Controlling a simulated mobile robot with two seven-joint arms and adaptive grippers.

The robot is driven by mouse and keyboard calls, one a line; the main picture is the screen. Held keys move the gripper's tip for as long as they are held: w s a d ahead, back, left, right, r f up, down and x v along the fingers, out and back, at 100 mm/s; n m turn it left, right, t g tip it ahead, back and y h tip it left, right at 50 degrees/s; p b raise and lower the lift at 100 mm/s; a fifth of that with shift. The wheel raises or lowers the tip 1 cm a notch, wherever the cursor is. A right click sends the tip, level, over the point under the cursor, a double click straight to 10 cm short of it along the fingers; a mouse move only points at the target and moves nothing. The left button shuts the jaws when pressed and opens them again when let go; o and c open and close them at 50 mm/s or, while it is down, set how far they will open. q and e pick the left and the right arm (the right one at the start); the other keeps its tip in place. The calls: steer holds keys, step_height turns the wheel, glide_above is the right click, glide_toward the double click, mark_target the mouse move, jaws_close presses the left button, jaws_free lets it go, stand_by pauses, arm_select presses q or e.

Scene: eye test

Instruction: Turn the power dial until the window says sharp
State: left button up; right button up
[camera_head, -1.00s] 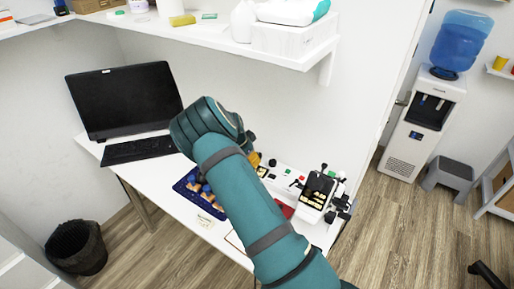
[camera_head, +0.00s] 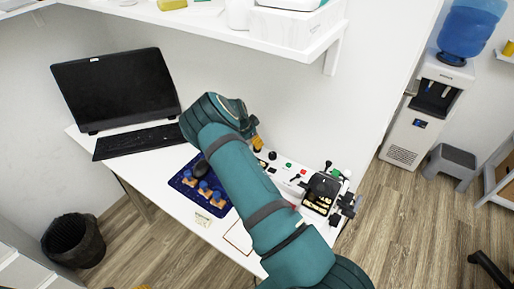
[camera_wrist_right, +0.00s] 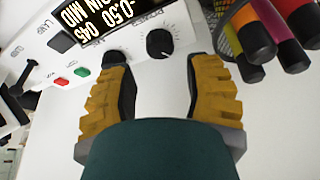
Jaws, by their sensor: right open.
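The power dial (camera_wrist_right: 160,43) is a black round knob with a white mark on a white panel in the right wrist view. In the head view my teal right arm hides part of the white device (camera_head: 285,172), and only a yellow bit of the right gripper (camera_head: 257,144) shows. A yellow sliver at the bottom edge may be my left gripper.
Red and green buttons (camera_wrist_right: 56,101) and a black lever (camera_wrist_right: 30,83) lie left of the fingers. Coloured cylinders (camera_wrist_right: 270,30) stand close at the right. A blue tray (camera_head: 187,181), keyboard (camera_head: 135,141) and monitor (camera_head: 115,88) share the desk; a shelf (camera_head: 200,28) hangs above.

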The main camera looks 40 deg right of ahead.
steer(key=x, duration=0.6)
jaws_close()
